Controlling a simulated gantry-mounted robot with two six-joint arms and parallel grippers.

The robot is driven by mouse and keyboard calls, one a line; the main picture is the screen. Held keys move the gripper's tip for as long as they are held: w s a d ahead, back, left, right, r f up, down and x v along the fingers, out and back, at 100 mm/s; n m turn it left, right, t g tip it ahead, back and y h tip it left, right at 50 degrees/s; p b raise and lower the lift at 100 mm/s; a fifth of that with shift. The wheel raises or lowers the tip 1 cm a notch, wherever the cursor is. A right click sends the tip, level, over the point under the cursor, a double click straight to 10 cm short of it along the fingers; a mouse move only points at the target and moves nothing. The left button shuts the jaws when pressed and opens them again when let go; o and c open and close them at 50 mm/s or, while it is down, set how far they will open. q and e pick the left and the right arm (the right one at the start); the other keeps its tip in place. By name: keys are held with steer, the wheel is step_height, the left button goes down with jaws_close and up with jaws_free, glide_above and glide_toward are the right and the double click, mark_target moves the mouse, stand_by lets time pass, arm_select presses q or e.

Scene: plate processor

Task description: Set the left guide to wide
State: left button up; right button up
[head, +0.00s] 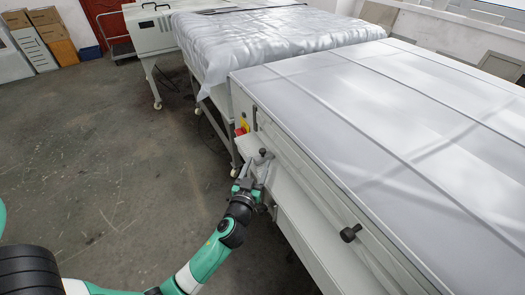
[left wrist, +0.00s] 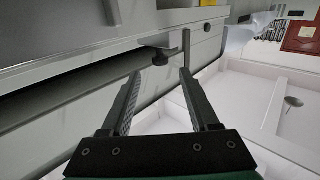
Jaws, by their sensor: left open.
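The plate processor (head: 345,165) is a long pale machine with a grey top. A dark knob (head: 263,153) sits on its side near the far end; I take it for the left guide's, but no label or setting is readable. It also shows in the left wrist view as a dark knob (left wrist: 160,57), just beyond and between my fingertips. A second black knob (head: 350,233) is on the same side, nearer. My left gripper (head: 260,176) is beside the machine just below the far knob, open and empty in the left wrist view (left wrist: 159,76). My right gripper is not in view.
A red and yellow switch (head: 240,130) is on the machine's corner. A table covered in wrinkled plastic (head: 270,40) stands behind. The concrete floor (head: 110,150) to the left is clear. A long ledge (head: 310,235) runs along the machine's side below the knobs.

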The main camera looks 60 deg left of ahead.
mark_target(262, 153)
arm_select(q)
steer(key=x, duration=0.7)
jaws_close()
steer(key=shift+b, duration=0.3)
stand_by(0.9)
